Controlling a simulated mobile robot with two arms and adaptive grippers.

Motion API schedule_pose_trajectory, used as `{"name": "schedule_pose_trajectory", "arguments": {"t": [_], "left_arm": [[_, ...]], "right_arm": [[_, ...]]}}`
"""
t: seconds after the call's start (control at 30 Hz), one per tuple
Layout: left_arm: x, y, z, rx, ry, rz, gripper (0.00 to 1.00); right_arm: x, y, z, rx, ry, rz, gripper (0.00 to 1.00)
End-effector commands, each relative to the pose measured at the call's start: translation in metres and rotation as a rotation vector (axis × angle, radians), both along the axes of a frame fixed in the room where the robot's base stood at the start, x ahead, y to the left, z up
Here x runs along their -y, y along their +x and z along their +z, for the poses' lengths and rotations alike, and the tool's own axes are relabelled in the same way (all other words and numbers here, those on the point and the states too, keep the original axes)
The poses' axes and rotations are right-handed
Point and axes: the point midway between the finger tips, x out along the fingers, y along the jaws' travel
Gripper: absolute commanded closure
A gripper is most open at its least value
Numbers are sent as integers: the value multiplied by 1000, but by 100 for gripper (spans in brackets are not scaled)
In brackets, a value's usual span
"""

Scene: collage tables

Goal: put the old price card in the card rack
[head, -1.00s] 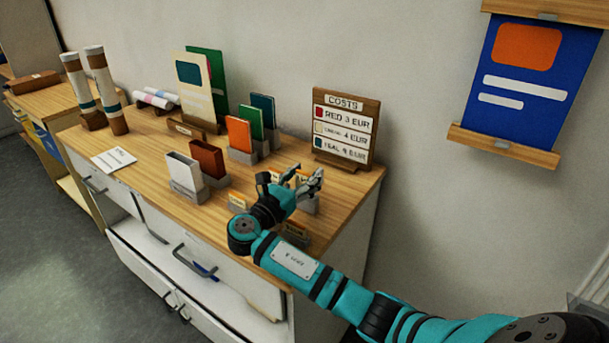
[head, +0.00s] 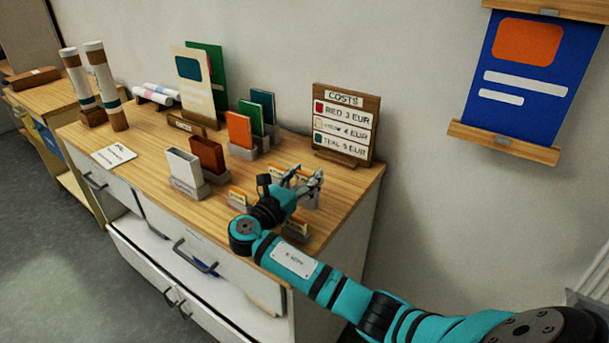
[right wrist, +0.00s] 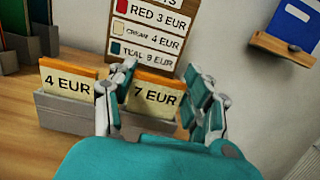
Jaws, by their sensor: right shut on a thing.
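A small card reading 7 EUR (right wrist: 157,95), with an orange edge behind it, stands between the fingers of my right gripper (right wrist: 160,98) in the right wrist view. The gripper is shut on it. The card's lower edge meets a grey holder (right wrist: 150,125); I cannot tell whether it is seated there. To its left a 4 EUR card (right wrist: 69,82) stands in a grey slotted rack (right wrist: 62,113). In the head view my right gripper (head: 305,184) is low over the table's front right part, hiding most of the card. My left gripper is not in view.
The costs board (head: 345,122) stands behind the gripper. Other small card holders (head: 238,200) are close in front and left. Coloured booklets in holders (head: 238,132) and a white box (head: 183,168) stand further left. The table's right edge (head: 360,205) is near.

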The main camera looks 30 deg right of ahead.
Motion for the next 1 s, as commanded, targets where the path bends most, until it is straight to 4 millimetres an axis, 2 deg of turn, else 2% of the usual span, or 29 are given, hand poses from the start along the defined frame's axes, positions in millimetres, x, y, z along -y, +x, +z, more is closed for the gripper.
{"name": "schedule_pose_trajectory", "arguments": {"t": [0.13,0.17,0.33,0.53,0.7,1.0], "left_arm": [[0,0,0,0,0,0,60],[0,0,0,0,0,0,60],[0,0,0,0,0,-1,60],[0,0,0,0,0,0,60],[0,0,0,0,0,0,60],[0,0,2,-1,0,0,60]], "right_arm": [[0,0,-2,0,1,0,62],[0,0,-2,0,1,0,46],[0,0,-2,-1,1,0,24],[0,0,-2,-1,1,0,23],[0,0,-2,-2,0,0,3],[0,0,-1,-2,0,0,3]]}}
